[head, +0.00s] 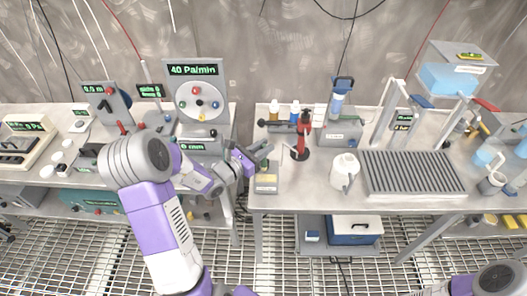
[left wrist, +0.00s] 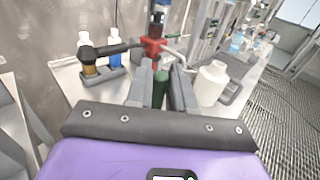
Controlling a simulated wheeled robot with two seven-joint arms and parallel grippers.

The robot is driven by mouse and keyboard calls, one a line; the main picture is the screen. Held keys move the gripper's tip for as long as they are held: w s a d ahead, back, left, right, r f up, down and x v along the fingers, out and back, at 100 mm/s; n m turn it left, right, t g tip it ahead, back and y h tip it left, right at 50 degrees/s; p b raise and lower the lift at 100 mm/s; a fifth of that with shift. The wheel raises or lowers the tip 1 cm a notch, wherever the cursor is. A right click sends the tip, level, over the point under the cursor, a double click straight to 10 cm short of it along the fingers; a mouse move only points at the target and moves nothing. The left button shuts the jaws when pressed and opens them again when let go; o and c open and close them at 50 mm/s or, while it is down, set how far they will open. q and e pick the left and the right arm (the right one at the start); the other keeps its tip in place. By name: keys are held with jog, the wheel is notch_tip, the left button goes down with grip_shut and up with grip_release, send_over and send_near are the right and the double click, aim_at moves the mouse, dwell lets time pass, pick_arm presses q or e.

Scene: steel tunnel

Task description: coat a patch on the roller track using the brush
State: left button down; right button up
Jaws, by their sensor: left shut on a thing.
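The roller track (head: 412,173), a grey ridged bed, lies on the right-hand bench, right of the white jug. My left gripper (head: 252,160) is over the left end of that bench, apart from the track. In the left wrist view its fingers (left wrist: 162,97) are shut on a dark green handle (left wrist: 160,86), which looks like the brush handle. The brush's bristles are hidden. A small grey and yellow block (head: 266,184) stands just below the gripper. My right gripper is out of view; only part of its arm shows at the lower right.
A red and black stand tool (head: 300,140) and a white jug (head: 344,172) stand between the gripper and the track; both show in the left wrist view, the tool (left wrist: 153,47) and the jug (left wrist: 211,84). Small bottles (head: 284,112) sit behind. A blue tank (head: 448,78) is raised behind the track.

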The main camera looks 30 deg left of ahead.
pick_arm(q)
jog(key=r+p, duration=0.2)
jog(key=r, duration=0.1)
jog(key=shift+s+r, duration=0.2)
jog(key=shift+r, duration=0.05)
jog(key=shift+r+p, duration=1.1)
jog(key=shift+r, duration=0.25)
jog(key=shift+d+f, duration=0.1)
